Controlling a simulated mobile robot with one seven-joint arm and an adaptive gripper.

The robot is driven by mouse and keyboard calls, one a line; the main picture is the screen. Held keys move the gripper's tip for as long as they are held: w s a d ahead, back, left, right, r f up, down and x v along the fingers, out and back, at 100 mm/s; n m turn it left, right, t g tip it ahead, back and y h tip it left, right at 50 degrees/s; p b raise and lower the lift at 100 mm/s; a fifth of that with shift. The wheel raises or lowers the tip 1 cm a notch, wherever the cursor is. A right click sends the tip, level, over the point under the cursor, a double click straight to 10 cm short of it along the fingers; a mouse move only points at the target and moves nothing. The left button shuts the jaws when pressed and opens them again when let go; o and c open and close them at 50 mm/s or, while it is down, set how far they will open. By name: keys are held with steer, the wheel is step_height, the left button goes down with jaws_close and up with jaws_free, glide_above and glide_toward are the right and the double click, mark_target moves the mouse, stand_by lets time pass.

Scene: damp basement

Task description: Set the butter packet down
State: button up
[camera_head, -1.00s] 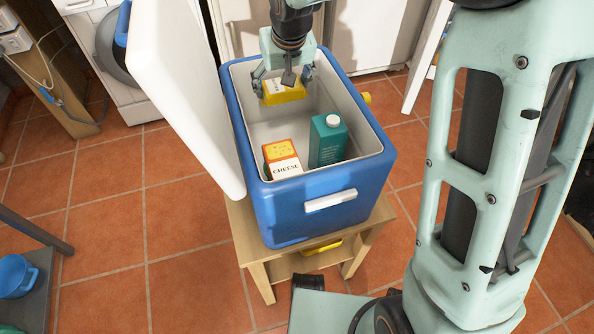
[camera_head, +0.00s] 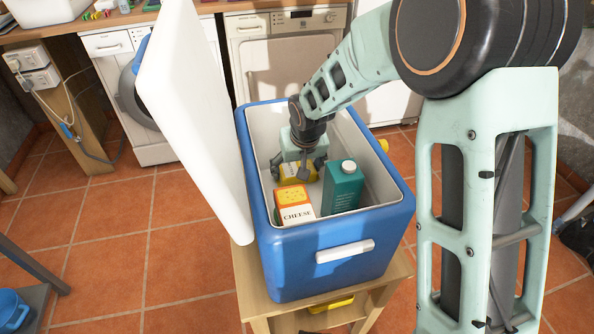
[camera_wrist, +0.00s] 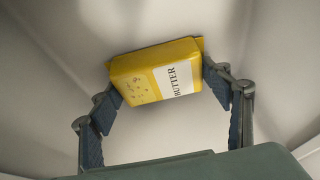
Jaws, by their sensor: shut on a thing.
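The yellow butter packet (camera_wrist: 157,77) with a white "BUTTER" label is between the fingers of my gripper (camera_wrist: 165,105) in the wrist view. My gripper is shut on it, one finger pad at each end. In the head view my gripper (camera_head: 299,172) points down inside the blue cooler (camera_head: 343,254), near its back. The butter packet (camera_head: 290,174) shows there partly, behind the cheese box and under the gripper. I cannot tell whether it touches the cooler floor.
An orange and white cheese box (camera_head: 294,205) and a green carton (camera_head: 342,187) stand in the cooler's front part. The cooler's white lid (camera_head: 195,130) stands open on the left. The cooler rests on a wooden stool (camera_head: 250,285).

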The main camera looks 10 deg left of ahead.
steer(key=shift+f, duration=0.15)
steer(key=o, duration=1.4)
steer(key=shift+c, duration=0.2)
steer(key=shift+r, duration=0.45)
steer(key=p+v, duration=0.3)
steer(key=v, duration=0.8)
steer(key=shift+s+r, duration=0.2)
steer(key=shift+r, duration=0.1)
